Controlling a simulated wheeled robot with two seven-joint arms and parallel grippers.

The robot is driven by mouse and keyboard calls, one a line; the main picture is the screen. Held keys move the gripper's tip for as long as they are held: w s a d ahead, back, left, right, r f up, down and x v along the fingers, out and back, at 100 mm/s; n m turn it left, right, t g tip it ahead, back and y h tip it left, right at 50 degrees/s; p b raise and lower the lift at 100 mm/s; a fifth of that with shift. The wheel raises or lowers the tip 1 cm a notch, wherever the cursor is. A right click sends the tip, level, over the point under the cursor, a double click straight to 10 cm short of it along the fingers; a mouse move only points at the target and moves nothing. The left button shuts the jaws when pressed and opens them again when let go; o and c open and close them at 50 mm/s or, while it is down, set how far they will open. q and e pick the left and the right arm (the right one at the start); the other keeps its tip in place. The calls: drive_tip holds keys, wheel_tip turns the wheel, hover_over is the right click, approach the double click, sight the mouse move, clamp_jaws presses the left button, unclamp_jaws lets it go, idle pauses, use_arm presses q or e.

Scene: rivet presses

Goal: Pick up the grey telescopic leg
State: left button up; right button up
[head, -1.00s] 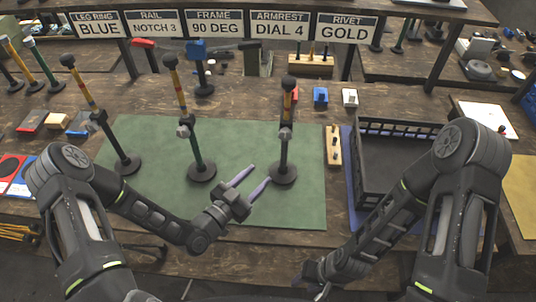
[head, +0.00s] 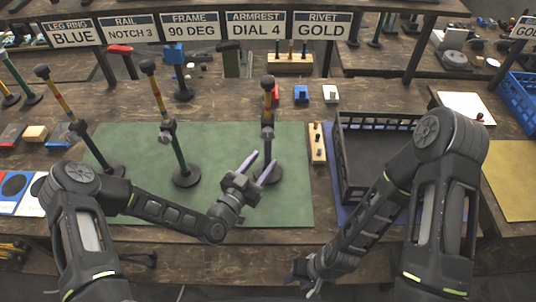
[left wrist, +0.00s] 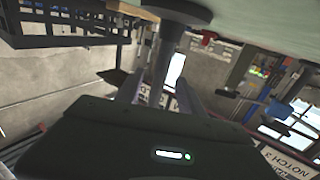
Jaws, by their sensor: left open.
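The grey telescopic leg (head: 268,148) stands upright on its round dark base at the right part of the green mat (head: 225,205). It has a yellow and red upper part and a dark top. My left gripper (head: 264,161) is open, its pale purple fingers reaching the lower tube just above the base. In the left wrist view the picture is upside down; the leg's tube (left wrist: 165,45) shows between the two fingers (left wrist: 158,92). Contact cannot be told. My right gripper (head: 303,277) is low at the table's front edge, with its jaw opening unclear.
A green-tubed leg (head: 181,155) and a dark-tubed leg (head: 94,148) stand further left on the mat. A wooden block with pegs (head: 317,143) and a black crate (head: 345,160) lie to the right. Small red, blue and white blocks sit behind.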

use_arm(q)
drive_tip(key=shift+w+d, duration=0.2)
drive_tip(key=shift+w, duration=0.15)
drive_tip(key=x, duration=0.6)
drive_tip(key=shift+c, duration=0.5)
clamp_jaws()
idle(0.4)
idle(0.9)
